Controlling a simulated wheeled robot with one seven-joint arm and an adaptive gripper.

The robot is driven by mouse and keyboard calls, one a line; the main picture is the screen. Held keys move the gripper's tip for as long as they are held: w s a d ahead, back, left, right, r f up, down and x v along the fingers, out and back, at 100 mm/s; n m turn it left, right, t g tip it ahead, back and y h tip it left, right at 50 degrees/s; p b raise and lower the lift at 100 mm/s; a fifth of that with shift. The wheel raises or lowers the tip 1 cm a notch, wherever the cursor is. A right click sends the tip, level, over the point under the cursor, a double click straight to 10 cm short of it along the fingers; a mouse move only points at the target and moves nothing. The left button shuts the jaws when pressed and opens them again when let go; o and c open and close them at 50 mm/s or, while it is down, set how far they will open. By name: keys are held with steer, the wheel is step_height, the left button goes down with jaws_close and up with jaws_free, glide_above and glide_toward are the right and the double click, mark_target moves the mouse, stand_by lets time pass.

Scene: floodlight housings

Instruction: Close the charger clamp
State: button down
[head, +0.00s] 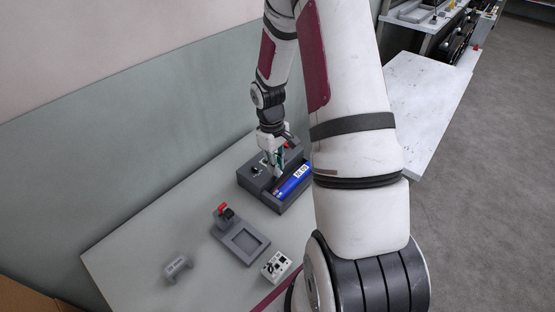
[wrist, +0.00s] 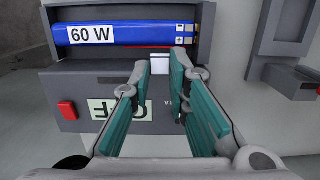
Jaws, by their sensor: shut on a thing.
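The charger (head: 247,183) is a dark grey box on the table; it fills the upper left of the wrist view (wrist: 85,80). A blue battery (head: 288,187) labelled "60 W" lies in its trough, also in the wrist view (wrist: 135,34). My gripper (head: 275,175) reaches down over the charger. In the wrist view its teal-padded fingers (wrist: 162,66) are closed around a small pale block at the trough's near edge, seemingly the charger clamp (wrist: 160,64). The fingers hide much of the clamp, so its position is unclear. A finger partly covers an "OFF"-like label (wrist: 118,112).
A red button (wrist: 67,110) is on the charger. A grey fixture with a recess (head: 243,243) and a red-topped post stands nearby. A white block with black marks (head: 275,265) and a grey bracket (head: 177,268) lie on the table (head: 130,250). A wall runs behind.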

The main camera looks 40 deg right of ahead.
steer(key=shift+s+d+f+p, duration=0.1)
steer(key=shift+s+p, duration=0.55)
steer(key=shift+s, duration=0.5)
steer(key=shift+s+d+f+t+p, duration=0.15)
steer(key=shift+s+f+t+p, duration=0.15)
steer(key=shift+s+t+p, duration=0.35)
steer(key=shift+s+d+f+p, duration=0.1)
steer(key=shift+s+f+p, duration=0.7)
steer(key=shift+s, duration=0.25)
steer(key=c, duration=1.6)
jaws_free()
steer(key=shift+w+d+f, duration=0.1)
steer(key=shift+w+d, duration=0.05)
steer(key=shift+o, duration=0.4)
steer(key=shift+w, duration=0.1)
step_height(320, 180, up, 12)
